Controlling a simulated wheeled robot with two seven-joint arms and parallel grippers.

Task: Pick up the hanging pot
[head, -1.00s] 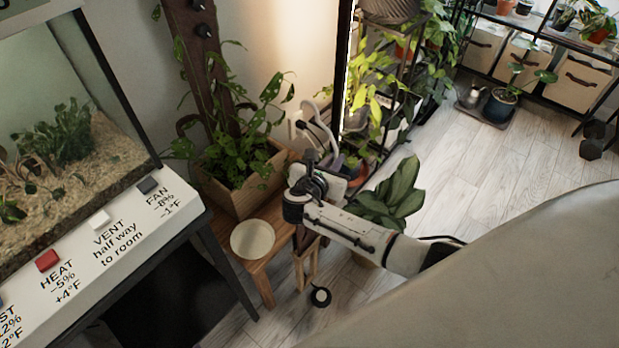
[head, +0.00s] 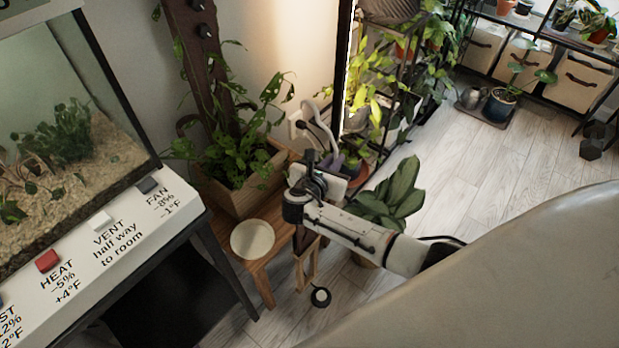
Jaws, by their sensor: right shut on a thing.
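My right gripper (head: 312,180) is above and beside the right end of a low wooden stand (head: 262,262). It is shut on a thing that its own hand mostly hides. A pale lilac curved piece (head: 322,122) rises just behind the gripper, with a purple-grey part below it; it looks like the hanging pot and its hanger. The exact grip and the pot's full shape are hidden. My left gripper is out of view.
A wooden planter (head: 252,190) and a cream round dish (head: 252,239) stand on the stand. A broad-leaved plant (head: 398,193) is close under my right arm. A glass terrarium (head: 60,120) is at left. Open floor (head: 475,160) lies at right.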

